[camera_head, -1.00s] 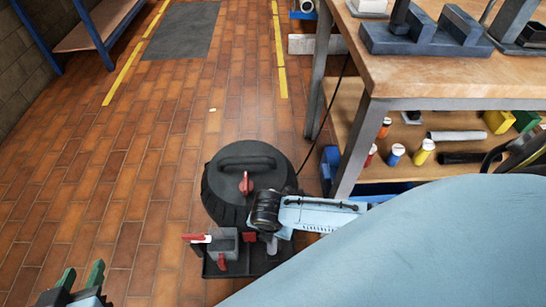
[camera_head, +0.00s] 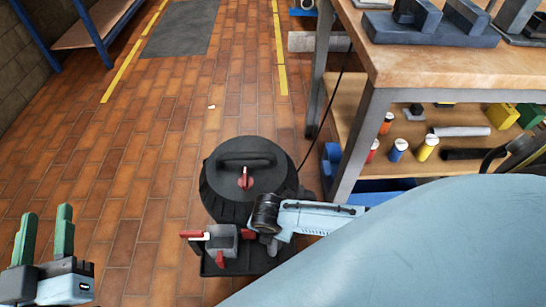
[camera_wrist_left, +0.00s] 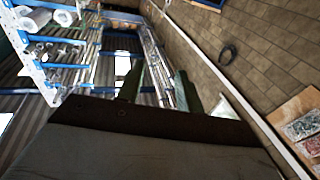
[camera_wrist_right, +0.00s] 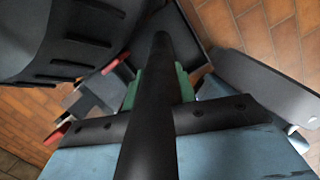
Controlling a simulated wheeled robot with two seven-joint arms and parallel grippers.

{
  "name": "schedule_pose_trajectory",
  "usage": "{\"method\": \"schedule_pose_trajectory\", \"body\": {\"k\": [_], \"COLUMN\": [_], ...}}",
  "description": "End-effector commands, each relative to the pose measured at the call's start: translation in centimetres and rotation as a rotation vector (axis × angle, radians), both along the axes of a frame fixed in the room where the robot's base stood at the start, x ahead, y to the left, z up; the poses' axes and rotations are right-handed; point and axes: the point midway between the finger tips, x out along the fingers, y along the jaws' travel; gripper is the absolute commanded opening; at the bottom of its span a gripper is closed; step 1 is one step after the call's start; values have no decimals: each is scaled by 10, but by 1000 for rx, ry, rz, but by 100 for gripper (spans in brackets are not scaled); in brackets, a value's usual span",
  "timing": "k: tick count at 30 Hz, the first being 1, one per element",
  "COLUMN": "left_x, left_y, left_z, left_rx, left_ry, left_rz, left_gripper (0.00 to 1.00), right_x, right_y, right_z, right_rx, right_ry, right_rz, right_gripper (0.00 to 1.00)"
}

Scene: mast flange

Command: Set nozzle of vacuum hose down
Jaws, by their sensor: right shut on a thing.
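A black tube (camera_wrist_right: 155,115), which looks like the vacuum hose nozzle, runs lengthwise through the right wrist view. My right gripper (camera_wrist_right: 158,85) is shut on it, its green fingers on both sides. The tube's upper end lies over the vacuum's dark base (camera_wrist_right: 190,35). I cannot tell whether it touches the base. The black vacuum drum (camera_head: 245,190) stands on the floor in the head view, with a red catch and a grey box (camera_head: 222,240) with red handles at its front. My left gripper (camera_head: 47,232) is open and empty at the lower left, away from the vacuum.
A workbench (camera_head: 450,65) with metal legs stands right of the vacuum; its lower shelf (camera_head: 350,130) holds several coloured cans. A dark cable runs down by its leg. The tiled floor (camera_head: 130,190) left of the vacuum is free. Blue racks (camera_head: 85,25) stand at the far left.

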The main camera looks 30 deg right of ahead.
Motion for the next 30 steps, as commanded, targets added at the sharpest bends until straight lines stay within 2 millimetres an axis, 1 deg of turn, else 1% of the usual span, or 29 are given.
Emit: {"method": "schedule_pose_trajectory", "body": {"k": [2,3,7,17,20,23,30], "left_x": [0,0,0,0,0,1,-8], "left_y": [0,0,0,0,1,4,14], "left_z": [1,1,1,0,-5,-16,-57], "left_rx": [-2,-2,-2,0,10,32,105], "left_ry": [-6,-7,-6,-1,33,103,354], "left_rz": [0,0,0,0,3,8,26], "left_gripper": [36,36,36,36,36,36,36], "right_x": [0,0,0,0,0,-1,-2], "right_y": [0,0,0,0,0,1,4], "right_z": [-2,-2,-2,0,3,9,28], "right_rx": [0,0,0,0,0,0,1], "right_ry": [0,0,0,0,0,0,-1], "right_rz": [0,0,0,0,0,0,0], "right_gripper": [4,31,48,49,49,49,49]}}
